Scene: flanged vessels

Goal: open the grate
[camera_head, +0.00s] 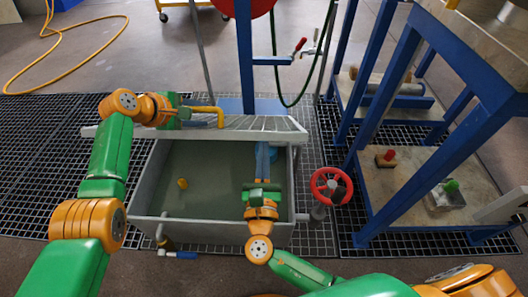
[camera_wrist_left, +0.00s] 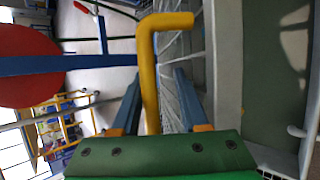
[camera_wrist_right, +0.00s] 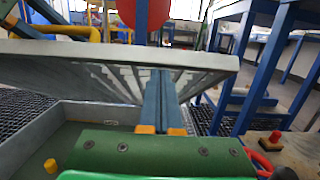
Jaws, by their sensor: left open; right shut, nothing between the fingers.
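The grate (camera_head: 270,125) is raised and tilted at the back of the grey tank (camera_head: 190,232), leaving the tank opening uncovered in front. A yellow bent handle (camera_head: 218,112) is at the grate. In the left wrist view the handle (camera_wrist_left: 149,75) runs between the open fingers of my left gripper (camera_wrist_left: 158,100); contact is unclear. My left gripper (camera_head: 200,117) comes in from the left. My right gripper (camera_head: 263,155) is shut and empty over the tank opening. In the right wrist view its fingertips (camera_wrist_right: 161,80) are in front of the grate's underside (camera_wrist_right: 100,58); whether they touch is unclear.
A red handwheel (camera_head: 331,186) stands right of the tank. A blue-framed bench (camera_head: 385,120) stands further right. A blue post (camera_head: 244,55) and a green hose (camera_head: 318,70) are behind the grate. A small yellow object (camera_head: 182,184) is inside the tank.

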